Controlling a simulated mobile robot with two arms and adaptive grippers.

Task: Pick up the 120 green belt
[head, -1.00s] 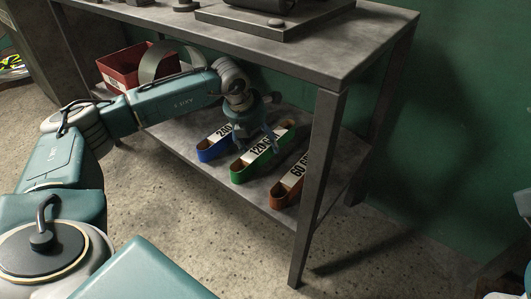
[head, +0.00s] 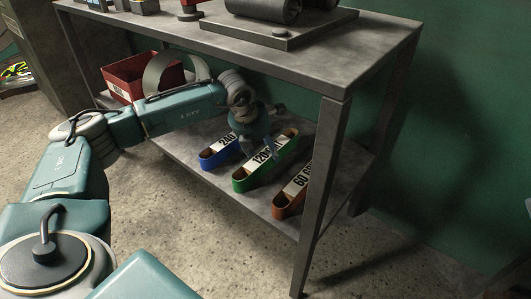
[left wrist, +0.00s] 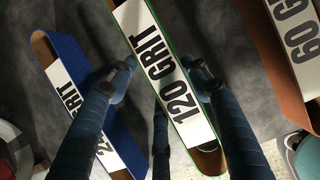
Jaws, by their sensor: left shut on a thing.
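The green belt (head: 240,183), a long loop with a white "120 GRIT" label, lies along the lower shelf between a blue and an orange belt. It also shows in the left wrist view (left wrist: 160,65), running between my fingers. My left gripper (head: 265,148) is above the green belt, with its fingers (left wrist: 158,75) on both sides of it. It is shut on the belt. I cannot tell whether the belt is clear of the shelf. Part of the belt is hidden behind the fingers. My right gripper is not in view.
The blue "240" belt (head: 207,161) lies close on the left and the orange "60 GRIT" belt (head: 281,211) on the right. A red bin (head: 127,86) stands at the shelf's left end. The tabletop (head: 355,50) overhangs the shelf, and a table leg (head: 322,190) stands at right.

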